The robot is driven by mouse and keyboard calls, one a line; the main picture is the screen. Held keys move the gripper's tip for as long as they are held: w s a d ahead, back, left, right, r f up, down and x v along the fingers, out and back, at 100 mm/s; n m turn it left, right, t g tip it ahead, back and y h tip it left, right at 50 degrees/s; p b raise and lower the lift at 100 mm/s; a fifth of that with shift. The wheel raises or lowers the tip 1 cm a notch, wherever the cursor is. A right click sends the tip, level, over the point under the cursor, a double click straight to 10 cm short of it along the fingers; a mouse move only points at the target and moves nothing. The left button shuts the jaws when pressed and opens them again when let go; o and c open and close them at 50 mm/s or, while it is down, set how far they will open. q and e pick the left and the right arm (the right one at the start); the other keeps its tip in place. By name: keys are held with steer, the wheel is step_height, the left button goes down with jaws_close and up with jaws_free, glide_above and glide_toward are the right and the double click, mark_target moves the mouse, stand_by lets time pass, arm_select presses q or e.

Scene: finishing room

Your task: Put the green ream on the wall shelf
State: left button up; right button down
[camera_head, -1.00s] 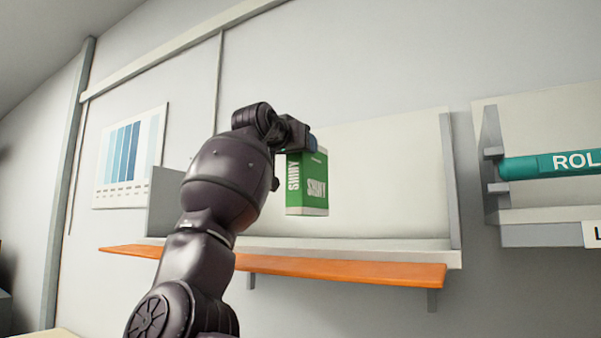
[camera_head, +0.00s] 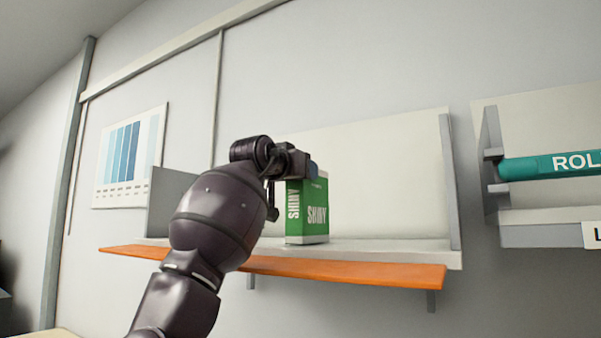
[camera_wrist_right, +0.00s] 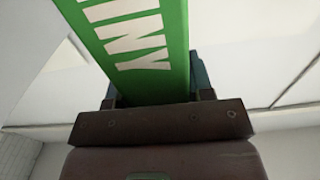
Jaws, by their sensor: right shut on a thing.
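The green ream (camera_head: 313,212) is upright with white "SHINY" lettering. My right gripper (camera_head: 312,170) is shut on its top end. The ream's lower end is level with the pale board of the wall shelf (camera_head: 395,250), between its side panels; I cannot tell whether it rests on the board or hangs just above it. In the right wrist view the ream (camera_wrist_right: 140,40) sits between the two fingers. My right arm hides part of the shelf's left side. My left gripper is not in view.
An orange strip (camera_head: 350,271) runs along the shelf's front edge. The board right of the ream is bare up to the grey right side panel (camera_head: 450,190). A second shelf with a teal roll (camera_head: 550,165) is at the right. A blue colour chart (camera_head: 130,155) hangs at the left.

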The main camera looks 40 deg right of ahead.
steer(key=c, duration=0.5)
jaws_free()
steer(key=shift+f, duration=0.1)
steer(key=b+v, duration=0.2)
steer(key=v, duration=1)
steer(key=shift+r, duration=0.2)
